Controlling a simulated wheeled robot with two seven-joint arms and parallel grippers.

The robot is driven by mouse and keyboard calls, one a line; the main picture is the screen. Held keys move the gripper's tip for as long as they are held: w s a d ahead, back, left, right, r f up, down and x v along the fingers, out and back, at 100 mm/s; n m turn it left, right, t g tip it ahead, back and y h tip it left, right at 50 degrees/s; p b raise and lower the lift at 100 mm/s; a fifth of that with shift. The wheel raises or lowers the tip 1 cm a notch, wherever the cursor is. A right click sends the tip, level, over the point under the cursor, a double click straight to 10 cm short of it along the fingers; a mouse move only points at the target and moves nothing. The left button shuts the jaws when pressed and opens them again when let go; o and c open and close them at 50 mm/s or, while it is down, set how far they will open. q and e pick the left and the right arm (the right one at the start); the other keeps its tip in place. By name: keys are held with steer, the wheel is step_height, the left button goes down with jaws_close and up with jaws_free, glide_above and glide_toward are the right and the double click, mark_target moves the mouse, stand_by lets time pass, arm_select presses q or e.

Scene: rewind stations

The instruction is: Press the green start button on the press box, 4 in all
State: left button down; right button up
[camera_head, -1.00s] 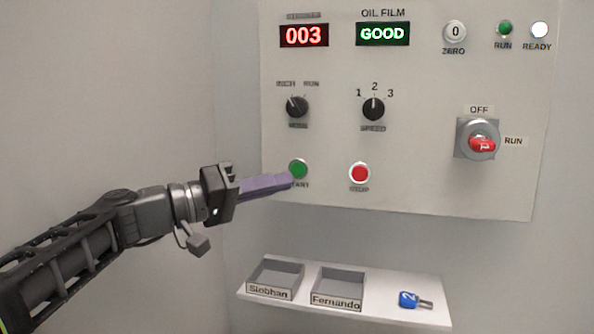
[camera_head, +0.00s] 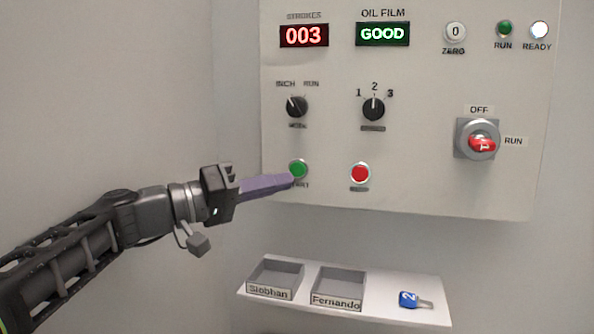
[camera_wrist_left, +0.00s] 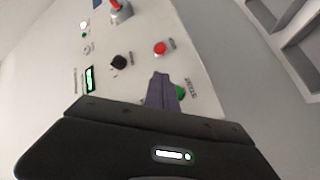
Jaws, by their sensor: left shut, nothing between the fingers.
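The green start button (camera_head: 298,169) is on the lower left of the press box panel (camera_head: 420,140). My left gripper (camera_head: 291,180) is shut and empty, its purple fingertips just at the lower edge of the button in the head view. I cannot tell if they touch it. In the left wrist view the green button (camera_wrist_left: 180,92) is partly hidden behind the shut fingers (camera_wrist_left: 161,76). The red strokes display (camera_head: 304,35) reads 003. My right gripper is not in view.
A red button (camera_head: 359,173) is right of the green one. The mode knob (camera_head: 297,107), speed knob (camera_head: 373,109) and red OFF/RUN switch (camera_head: 481,142) are higher up. The oil film display (camera_head: 382,33) reads GOOD. Below, a shelf (camera_head: 385,310) holds two labelled trays and a blue-tagged key (camera_head: 409,299).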

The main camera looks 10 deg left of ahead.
mark_target(298, 169)
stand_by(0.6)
arm_select(q)
steer(key=s+d+r+m+g+p, duration=0.2)
steer(key=s+d+r+m+p, duration=0.15)
steer(key=r, duration=0.25)
steer(key=a+f+m+y+p, duration=0.1)
steer(key=a+f+m, duration=0.1)
steer(key=m, duration=0.7)
steer(key=a+f+m+y, duration=0.1)
steer(key=f+m, duration=0.2)
steer(key=m, duration=0.5)
steer(key=shift+s+a+f+m+y+p, duration=0.15)
steer(key=shift+a+f+m+y+p, duration=0.2)
steer(key=shift+a+y+p, duration=0.05)
steer(key=w+p, duration=0.4)
steer(key=w, duration=0.4)
steer(key=shift+w+d, duration=0.3)
steer(key=shift+w, duration=0.1)
